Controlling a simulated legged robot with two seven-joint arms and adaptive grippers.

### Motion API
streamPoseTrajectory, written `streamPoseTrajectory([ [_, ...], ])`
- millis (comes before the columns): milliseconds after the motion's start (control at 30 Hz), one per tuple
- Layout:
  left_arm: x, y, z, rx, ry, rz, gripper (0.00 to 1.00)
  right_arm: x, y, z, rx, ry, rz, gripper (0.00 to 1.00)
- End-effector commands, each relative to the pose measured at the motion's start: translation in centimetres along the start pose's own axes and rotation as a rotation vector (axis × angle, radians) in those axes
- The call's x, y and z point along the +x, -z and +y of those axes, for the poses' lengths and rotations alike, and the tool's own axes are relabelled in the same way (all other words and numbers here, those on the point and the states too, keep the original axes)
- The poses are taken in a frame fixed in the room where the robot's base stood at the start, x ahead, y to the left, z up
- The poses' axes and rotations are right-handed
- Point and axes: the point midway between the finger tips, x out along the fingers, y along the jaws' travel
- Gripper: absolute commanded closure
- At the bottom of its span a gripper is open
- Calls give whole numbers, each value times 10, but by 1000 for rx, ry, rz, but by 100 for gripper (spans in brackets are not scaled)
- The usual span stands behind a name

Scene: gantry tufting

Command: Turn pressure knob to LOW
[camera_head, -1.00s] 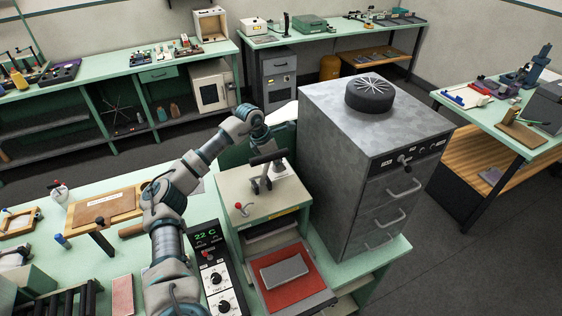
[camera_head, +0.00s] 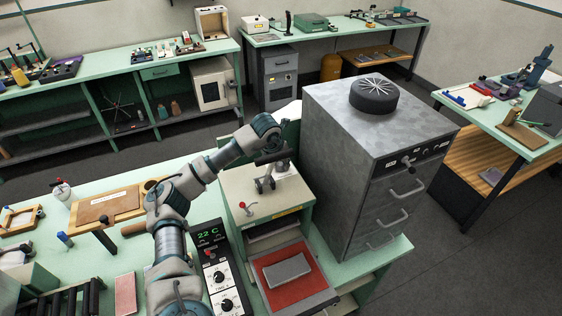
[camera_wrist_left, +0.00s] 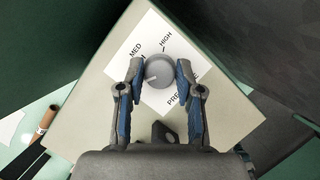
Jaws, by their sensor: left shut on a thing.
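The pressure knob (camera_wrist_left: 162,68) is a round grey dial on a white label card (camera_wrist_left: 150,42) on top of the beige press (camera_head: 240,190). The words MED and HIGH show above it, and part of PRESSURE shows at its lower right. LOW is not readable. A pale pointer mark on the knob points to the lower left. My left gripper (camera_wrist_left: 159,72) is shut on the knob, one blue-padded finger on each side. My right gripper is out of view.
A tall grey metal cabinet (camera_head: 350,170) stands right of the press. A controller (camera_head: 213,262) reading 22 C is in front on the left. A grey block (camera_head: 287,270) lies on the press's red pad (camera_head: 303,289). A wood-framed board (camera_head: 100,207) lies at left.

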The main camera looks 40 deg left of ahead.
Motion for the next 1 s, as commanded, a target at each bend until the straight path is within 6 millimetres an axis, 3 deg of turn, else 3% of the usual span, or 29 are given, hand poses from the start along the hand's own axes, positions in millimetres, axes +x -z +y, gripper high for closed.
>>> streamPoseTrajectory([
  [333, 7, 4, 0, -105, -51, 19, 99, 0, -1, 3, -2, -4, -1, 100],
  [800, 6, 3, -1, -118, -56, 18, 99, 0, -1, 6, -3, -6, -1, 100],
  [833, 6, 3, -1, -118, -55, 18, 62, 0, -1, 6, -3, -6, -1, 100],
  [933, 6, 3, -1, -118, -55, 15, 39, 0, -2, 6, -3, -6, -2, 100],
  [1000, 5, 2, -1, -118, -54, 13, 39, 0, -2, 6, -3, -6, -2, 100],
])
